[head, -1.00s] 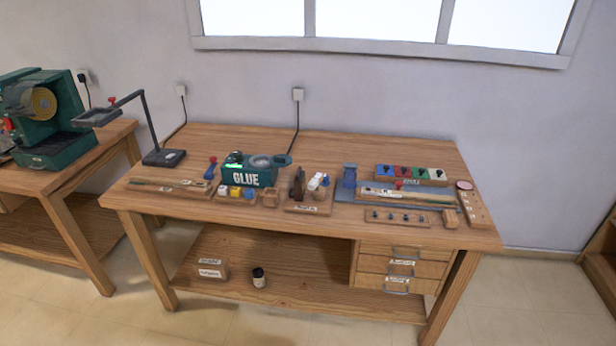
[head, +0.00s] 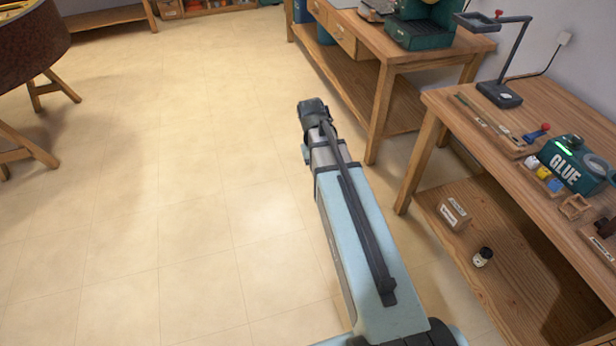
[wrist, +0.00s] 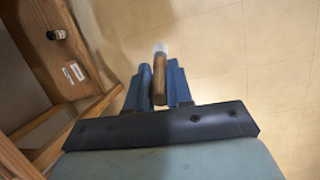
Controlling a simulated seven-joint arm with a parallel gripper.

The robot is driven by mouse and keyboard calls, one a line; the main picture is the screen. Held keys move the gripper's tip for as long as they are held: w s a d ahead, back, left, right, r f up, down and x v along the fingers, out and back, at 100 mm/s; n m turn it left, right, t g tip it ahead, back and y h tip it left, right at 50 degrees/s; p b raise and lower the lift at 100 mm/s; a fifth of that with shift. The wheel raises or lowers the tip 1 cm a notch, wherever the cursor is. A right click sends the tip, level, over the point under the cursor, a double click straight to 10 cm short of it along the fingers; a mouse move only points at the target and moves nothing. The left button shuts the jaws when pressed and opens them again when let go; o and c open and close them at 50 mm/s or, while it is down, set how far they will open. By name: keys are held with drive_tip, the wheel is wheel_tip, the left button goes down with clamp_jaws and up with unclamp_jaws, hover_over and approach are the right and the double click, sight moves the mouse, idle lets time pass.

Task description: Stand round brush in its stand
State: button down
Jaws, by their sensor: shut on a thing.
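In the wrist view my gripper (wrist: 159,70) has its blue fingers shut on a short brown wooden handle with a pale end, which looks like the round brush (wrist: 160,82). The brush lies between the fingers with its pale end pointing away from the wrist, over the floor. In the head view my arm reaches out over the floor left of the workbench, and the fingers and brush cannot be made out there. I cannot pick out the brush's stand in these frames.
The workbench (head: 470,98) carries a green glue box (head: 568,165), a dark lamp-like stand (head: 499,94) and a small wooden box (head: 574,206). Its lower shelf holds labelled boxes (head: 453,213) and a jar (head: 482,257). Another bench (head: 392,52) stands behind. The floor (head: 190,170) is open.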

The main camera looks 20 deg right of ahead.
drive_tip(key=s+d+r+m+y, duration=0.15)
drive_tip(key=s+d, duration=0.25)
drive_tip(key=d, duration=0.7)
drive_tip(key=s+d+r+m, duration=0.2)
drive_tip(key=s+d+m, duration=0.1)
drive_tip(key=d, duration=0.7)
drive_tip(key=s+d+r+m, duration=0.2)
drive_tip(key=s+d, duration=0.2)
drive_tip(key=d, duration=0.7)
drive_tip(key=s+d+r+m+t+y, duration=0.1)
drive_tip(key=s+d+r+m, duration=0.4)
drive_tip(key=s+d, duration=0.8)
drive_tip(key=s+d+r+m+t, duration=0.15)
drive_tip(key=s+d+r, duration=0.55)
drive_tip(key=s+d, duration=0.7)
drive_tip(key=shift+m+t+h, duration=0.45)
drive_tip(key=shift+m+h, duration=0.2)
drive_tip(key=shift+m, duration=0.15)
drive_tip(key=d+r, duration=0.1)
drive_tip(key=w+d+r, duration=0.1)
drive_tip(key=d, duration=0.1)
drive_tip(key=d+r, duration=0.1)
drive_tip(key=shift+w+d+r, duration=0.1)
drive_tip(key=shift+w+d, duration=0.05)
drive_tip(key=shift+w, duration=0.1)
drive_tip(key=shift+f, duration=0.2)
drive_tip(key=shift+f, duration=2.3)
